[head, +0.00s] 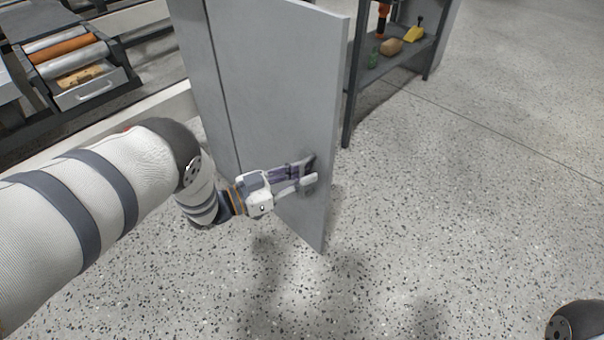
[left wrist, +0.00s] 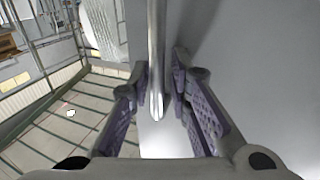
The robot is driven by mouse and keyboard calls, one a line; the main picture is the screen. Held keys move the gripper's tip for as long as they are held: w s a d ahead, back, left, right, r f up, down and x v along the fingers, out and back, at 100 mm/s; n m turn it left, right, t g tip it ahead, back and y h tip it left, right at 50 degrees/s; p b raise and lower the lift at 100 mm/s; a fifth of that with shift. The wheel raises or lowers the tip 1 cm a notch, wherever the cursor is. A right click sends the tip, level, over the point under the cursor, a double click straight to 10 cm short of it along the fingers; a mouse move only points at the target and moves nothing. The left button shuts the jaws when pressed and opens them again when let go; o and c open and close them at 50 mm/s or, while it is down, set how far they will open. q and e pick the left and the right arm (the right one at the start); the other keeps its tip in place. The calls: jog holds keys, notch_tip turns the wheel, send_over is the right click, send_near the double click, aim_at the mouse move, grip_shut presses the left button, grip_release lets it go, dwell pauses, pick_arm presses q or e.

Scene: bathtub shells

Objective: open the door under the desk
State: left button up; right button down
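The grey door (head: 275,80) stands upright in the middle of the head view. A seam or edge on its left parts it from a narrower grey panel (head: 195,70). My left gripper (head: 311,172) is at the lower right part of the door, by its free edge, and mostly hides the handle there. In the left wrist view the handle (left wrist: 157,50) is a pale metal bar running between the two fingers of my left gripper (left wrist: 160,72). The fingers are apart, one on each side of the bar, with gaps showing. My right gripper is out of view.
A dark shelf unit (head: 385,62) with several small items stands behind the door on the right. A drawer (head: 92,92) with rollers is at the upper left. The speckled floor (head: 460,190) to the right of the door is clear.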

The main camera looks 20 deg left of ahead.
pick_arm(q)
jog(key=v, duration=1.2)
